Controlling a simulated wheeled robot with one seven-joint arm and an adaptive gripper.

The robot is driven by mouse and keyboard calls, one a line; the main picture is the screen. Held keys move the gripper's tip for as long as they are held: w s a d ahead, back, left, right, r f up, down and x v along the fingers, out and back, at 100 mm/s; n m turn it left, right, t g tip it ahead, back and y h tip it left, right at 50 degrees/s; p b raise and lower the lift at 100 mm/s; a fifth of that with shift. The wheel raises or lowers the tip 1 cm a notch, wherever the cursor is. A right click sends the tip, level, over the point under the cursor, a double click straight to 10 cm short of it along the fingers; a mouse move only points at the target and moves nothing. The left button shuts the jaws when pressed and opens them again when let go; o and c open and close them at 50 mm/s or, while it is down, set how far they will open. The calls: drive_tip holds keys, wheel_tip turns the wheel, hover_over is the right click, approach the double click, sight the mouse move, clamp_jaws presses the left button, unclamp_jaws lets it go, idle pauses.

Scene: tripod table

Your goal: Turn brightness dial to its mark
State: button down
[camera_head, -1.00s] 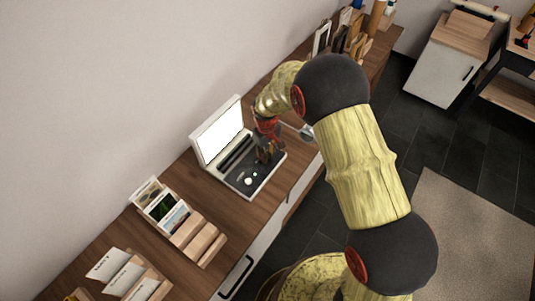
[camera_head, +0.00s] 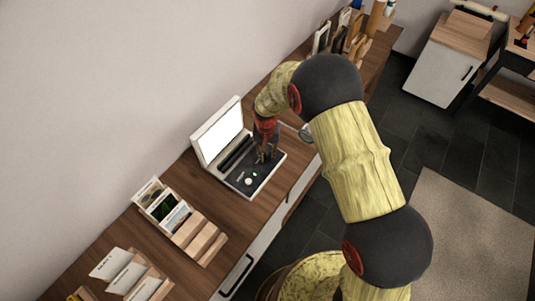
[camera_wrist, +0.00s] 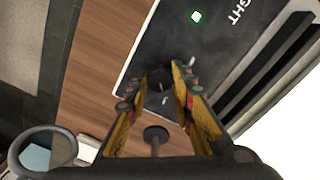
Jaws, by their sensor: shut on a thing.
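The light box has a lit white screen (camera_head: 219,136) and a dark control panel (camera_head: 238,177) in front. The brightness dial, a dark round knob (camera_wrist: 160,77), shows between my fingertips in the wrist view. My gripper (camera_wrist: 157,88) is shut on this dial, one yellow-and-dark finger on each side. In the head view my gripper (camera_head: 267,153) is over the right part of the panel and hides the dial. A short pale mark (camera_wrist: 165,100) shows close to the dial; whether the dial lines up with it I cannot tell.
A wooden rack with cards (camera_head: 185,222) stands left of the box. A round lens (camera_wrist: 42,150) lies beside the box. Books and holders (camera_head: 350,35) stand at the back.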

sight(267, 156)
drive_tip(key=shift+m, duration=0.5)
drive_tip(key=c, duration=1.5)
unclamp_jaws()
wheel_tip(267, 156, up, 12)
drive_tip(key=shift+a, duration=0.15)
